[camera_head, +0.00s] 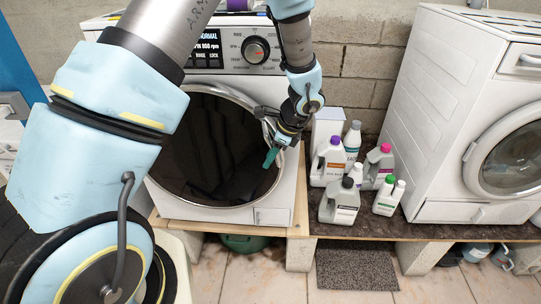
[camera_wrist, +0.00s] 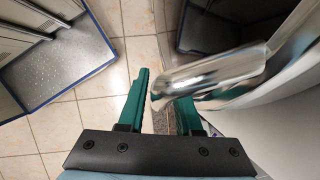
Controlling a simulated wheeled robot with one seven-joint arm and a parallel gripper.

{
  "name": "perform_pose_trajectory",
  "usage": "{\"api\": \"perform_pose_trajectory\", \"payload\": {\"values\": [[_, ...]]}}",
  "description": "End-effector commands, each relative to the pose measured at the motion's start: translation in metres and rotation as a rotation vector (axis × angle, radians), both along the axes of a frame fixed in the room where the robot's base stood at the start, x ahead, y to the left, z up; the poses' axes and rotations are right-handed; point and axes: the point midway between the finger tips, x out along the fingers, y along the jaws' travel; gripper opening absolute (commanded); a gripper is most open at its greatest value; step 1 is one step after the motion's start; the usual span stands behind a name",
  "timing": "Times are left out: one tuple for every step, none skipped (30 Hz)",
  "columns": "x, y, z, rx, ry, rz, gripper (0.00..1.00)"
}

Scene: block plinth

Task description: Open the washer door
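The washer (camera_head: 272,188) in front of me is white with a dial and a lit display. Its round door (camera_head: 208,150) has dark glass and a chrome rim and looks closed in the head view. My gripper (camera_head: 271,157), with green fingers, is at the right side of the door, by the handle. In the wrist view my gripper (camera_wrist: 165,110) is open. The chrome door handle (camera_wrist: 210,78) crosses over the right finger and hides its tip. The handle's end lies between the fingers, close to the left one; contact cannot be told.
Several detergent bottles (camera_head: 345,200) stand right of the washer. A second white washer (camera_head: 440,110) stands farther right. Both rest on a shelf on blocks (camera_head: 300,253). A dark mat (camera_head: 352,266) lies on the tiled floor. A blue-edged tray-like thing (camera_wrist: 60,100) is left in the wrist view.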

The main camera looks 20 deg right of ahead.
Motion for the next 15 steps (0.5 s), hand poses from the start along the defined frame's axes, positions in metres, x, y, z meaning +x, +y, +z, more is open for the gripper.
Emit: {"api": "perform_pose_trajectory", "payload": {"values": [[0.0001,-0.0001,-0.0001,0.0,0.0,0.0,0.33],[0.0001,-0.0001,-0.0001,0.0,0.0,0.0,0.33],[0.0001,-0.0001,-0.0001,0.0,0.0,0.0,0.33],[0.0,-0.0001,0.0,0.0,0.0,0.0,0.33],[0.0,-0.0001,0.0,0.0,0.0,0.0,0.32],[-0.0001,-0.0001,0.0,0.0,0.0,0.0,0.28],[-0.0001,-0.0001,0.0,0.0,0.0,0.0,0.24],[-0.0001,-0.0001,0.0001,0.0,0.0,0.0,0.21],[-0.0001,-0.0001,0.0001,0.0,0.0,0.0,0.16],[-0.0001,-0.0001,0.0001,0.0,0.0,0.0,0.13],[-0.0001,-0.0001,0.0001,0.0,0.0,0.0,0.1],[-0.0001,-0.0001,0.0001,0.0,0.0,0.0,0.05],[0.0,-0.0002,0.0002,0.0,0.0,0.0,0.02],[0.0,-0.0002,0.0002,0.0,0.0,0.0,0.0],[0.0,-0.0002,0.0002,0.0,0.0,0.0,0.0]]}}
